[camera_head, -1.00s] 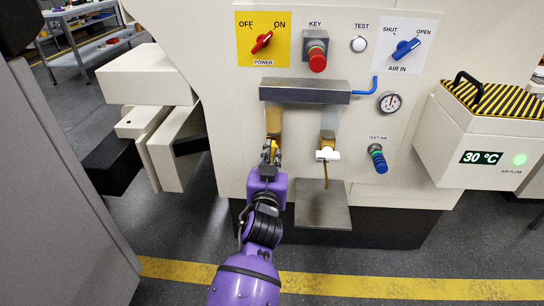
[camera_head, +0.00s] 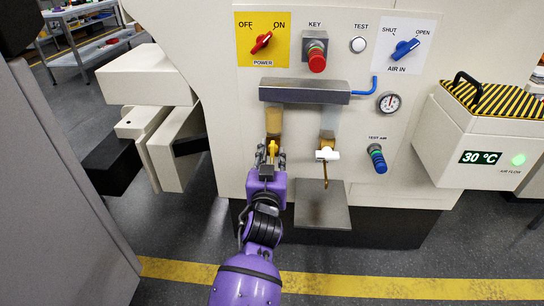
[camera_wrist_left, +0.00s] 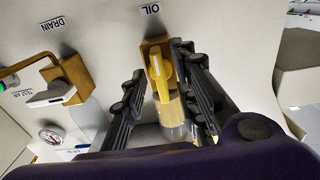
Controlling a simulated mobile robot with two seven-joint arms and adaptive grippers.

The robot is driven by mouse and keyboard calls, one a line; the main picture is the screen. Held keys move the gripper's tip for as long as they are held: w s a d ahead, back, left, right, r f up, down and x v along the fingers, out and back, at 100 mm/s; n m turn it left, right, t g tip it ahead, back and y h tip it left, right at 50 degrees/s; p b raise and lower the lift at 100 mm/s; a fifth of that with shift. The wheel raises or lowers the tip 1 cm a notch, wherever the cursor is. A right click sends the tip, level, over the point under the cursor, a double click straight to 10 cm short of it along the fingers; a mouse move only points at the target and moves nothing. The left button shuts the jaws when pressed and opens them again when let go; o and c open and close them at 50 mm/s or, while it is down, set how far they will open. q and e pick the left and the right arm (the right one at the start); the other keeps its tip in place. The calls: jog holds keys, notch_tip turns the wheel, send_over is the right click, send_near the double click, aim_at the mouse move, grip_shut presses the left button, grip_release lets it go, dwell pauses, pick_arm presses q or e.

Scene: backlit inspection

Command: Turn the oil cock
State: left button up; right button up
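The oil cock has a yellow handle (camera_head: 272,147) on a brass body (camera_wrist_left: 153,44), below the OIL label (camera_wrist_left: 150,9) in the wrist view. My left gripper (camera_head: 271,156) is at the cock with its fingers spread. In the wrist view the yellow handle (camera_wrist_left: 158,78) lies between the two fingers of the gripper (camera_wrist_left: 163,100), with a gap to the left finger; the right finger is close beside it, and contact cannot be told. A clear tube with amber oil (camera_wrist_left: 172,115) is behind the handle. My right gripper is not in view.
The drain cock with a white handle (camera_head: 328,155) is to the right of the oil cock. A grey metal hood (camera_head: 304,91) is above both, and a metal tray (camera_head: 322,205) is below. A blue test-air fitting (camera_head: 377,158) and a gauge (camera_head: 390,102) are farther right.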

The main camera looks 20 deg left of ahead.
aim_at(273, 118)
pick_arm(q)
notch_tip(273, 118, up, 10)
dwell(0.6)
jog(key=shift+s+f, duration=0.1)
